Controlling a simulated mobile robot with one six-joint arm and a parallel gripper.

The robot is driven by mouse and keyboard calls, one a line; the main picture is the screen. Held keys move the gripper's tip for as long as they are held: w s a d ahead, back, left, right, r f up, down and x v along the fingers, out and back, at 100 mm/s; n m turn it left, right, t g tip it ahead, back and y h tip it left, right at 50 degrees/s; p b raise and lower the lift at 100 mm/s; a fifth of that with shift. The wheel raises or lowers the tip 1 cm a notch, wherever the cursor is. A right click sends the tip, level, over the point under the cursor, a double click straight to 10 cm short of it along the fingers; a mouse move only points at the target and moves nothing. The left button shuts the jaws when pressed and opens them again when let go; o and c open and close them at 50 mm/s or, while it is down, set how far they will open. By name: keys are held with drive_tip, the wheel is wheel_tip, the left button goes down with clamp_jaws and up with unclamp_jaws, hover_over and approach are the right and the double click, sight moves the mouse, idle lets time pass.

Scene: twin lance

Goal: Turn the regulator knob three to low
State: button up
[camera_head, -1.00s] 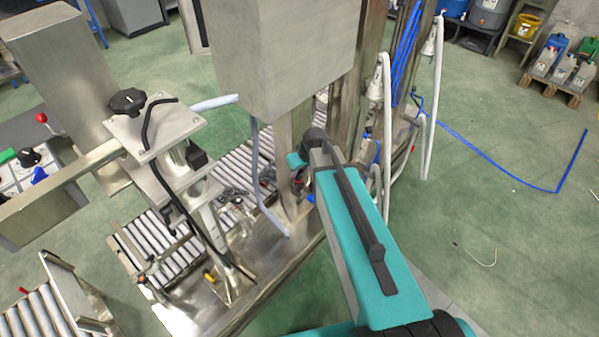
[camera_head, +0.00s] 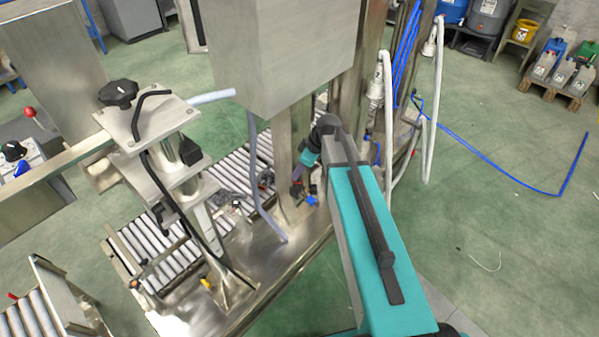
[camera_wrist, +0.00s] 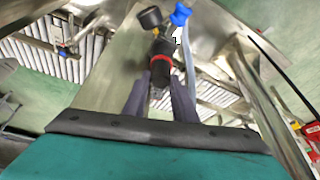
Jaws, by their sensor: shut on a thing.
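The regulator knob (camera_wrist: 160,74) is dark, with a red ring at its upper end, and shows in the middle of the wrist view. In the head view my gripper (camera_head: 302,174) reaches down beside the steel column; the regulator there is small and partly hidden. I cannot read any setting mark on the knob.
A steel box (camera_head: 275,50) hangs above and left of my arm. A steel stand with a black star knob (camera_head: 118,93) is at the left. Roller conveyors (camera_head: 150,240) lie below. White hoses (camera_head: 432,110) hang at the right; the green floor beyond is mostly open.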

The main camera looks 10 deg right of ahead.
drive_tip(key=shift+w+d, duration=0.1)
drive_tip(key=shift+d, duration=0.1)
idle(0.3)
drive_tip(key=o, duration=1)
drive_tip(key=shift+o, duration=0.2)
drive_tip(key=shift+a, duration=0.1)
drive_tip(key=shift+r, duration=0.15)
drive_tip(key=shift+r+p, duration=0.3)
drive_tip(key=shift+r, duration=0.25)
drive_tip(key=p+v, duration=0.3)
drive_tip(key=v, duration=0.3)
drive_tip(key=shift+s+d+r, duration=0.25)
drive_tip(key=shift+d, duration=0.15)
